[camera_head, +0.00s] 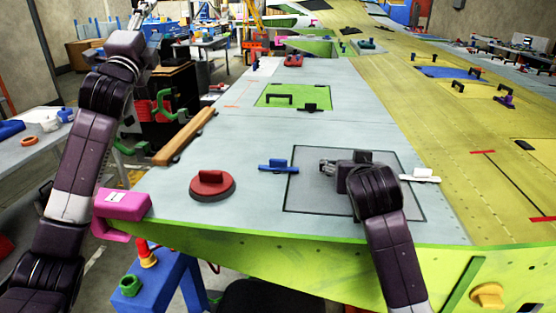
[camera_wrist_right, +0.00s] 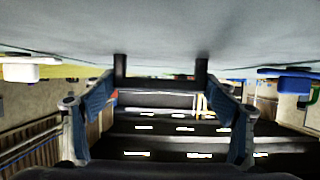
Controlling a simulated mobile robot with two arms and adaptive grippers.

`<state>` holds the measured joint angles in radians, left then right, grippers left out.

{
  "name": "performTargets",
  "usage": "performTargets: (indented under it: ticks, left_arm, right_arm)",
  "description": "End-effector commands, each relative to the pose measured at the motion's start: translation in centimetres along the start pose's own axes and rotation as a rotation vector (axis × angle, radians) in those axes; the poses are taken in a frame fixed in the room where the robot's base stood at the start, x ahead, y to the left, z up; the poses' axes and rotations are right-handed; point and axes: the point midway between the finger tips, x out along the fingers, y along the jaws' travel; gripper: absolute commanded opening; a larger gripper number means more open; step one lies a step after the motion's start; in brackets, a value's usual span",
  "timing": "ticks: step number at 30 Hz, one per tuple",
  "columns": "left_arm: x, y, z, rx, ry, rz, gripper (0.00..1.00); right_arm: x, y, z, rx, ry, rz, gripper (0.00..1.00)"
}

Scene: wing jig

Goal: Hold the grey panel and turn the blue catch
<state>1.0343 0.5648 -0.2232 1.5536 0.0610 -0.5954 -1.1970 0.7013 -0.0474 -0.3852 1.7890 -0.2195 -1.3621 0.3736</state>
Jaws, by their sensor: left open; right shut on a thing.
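The grey panel (camera_head: 305,190) lies flat in a dark-outlined square on the pale wing skin. The blue catch (camera_head: 278,166) sits at its left edge, and a white catch (camera_head: 420,176) at its right edge. My right gripper (camera_head: 338,166) is over the panel, shut on its black handle (camera_wrist_right: 160,82), which spans between the fingers in the right wrist view. The blue catch (camera_wrist_right: 287,72) and white catch (camera_wrist_right: 32,70) show there at either side.
A red round-based handle (camera_head: 212,185) stands left of the blue catch. A pink clamp (camera_head: 122,205) grips the wing's near left corner. A wooden bar (camera_head: 185,136) runs along the left edge. A green panel (camera_head: 300,96) lies farther back. Bare skin separates them.

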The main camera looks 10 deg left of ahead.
Motion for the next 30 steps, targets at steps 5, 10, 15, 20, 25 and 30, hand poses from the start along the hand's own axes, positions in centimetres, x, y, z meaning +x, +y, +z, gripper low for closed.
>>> performTargets:
  ticks: [5, 10, 15, 20, 25, 30]
  left_arm:
    - [-3.3, 0.2, -12.6, 0.256, 0.182, 0.116, 0.51]
    - [-9.1, 3.0, -21.9, 0.545, 0.353, 0.226, 0.51]
    - [-16.5, 7.4, -27.8, 0.87, 0.518, 0.321, 0.51]
    - [-22.7, 11.3, -29.5, 1.145, 0.638, 0.392, 0.51]
    - [-26.6, 13.7, -29.3, 1.328, 0.708, 0.435, 0.51]
    - [-27.4, 14.9, -29.2, 1.387, 0.73, 0.452, 0.51]
  right_arm:
    - [0.0, 0.0, 0.1, -0.001, -0.002, 0.0, 0.39]
    - [0.0, 0.0, 0.1, -0.001, -0.002, 0.0, 0.39]
    - [0.0, 0.0, 0.1, -0.001, -0.003, 0.0, 0.39]
    - [0.0, 0.0, 0.1, 0.0, -0.003, 0.001, 0.39]
    - [0.0, 0.0, 0.1, 0.0, -0.003, 0.001, 0.39]
    - [0.0, 0.0, 0.1, 0.0, -0.003, 0.001, 0.39]
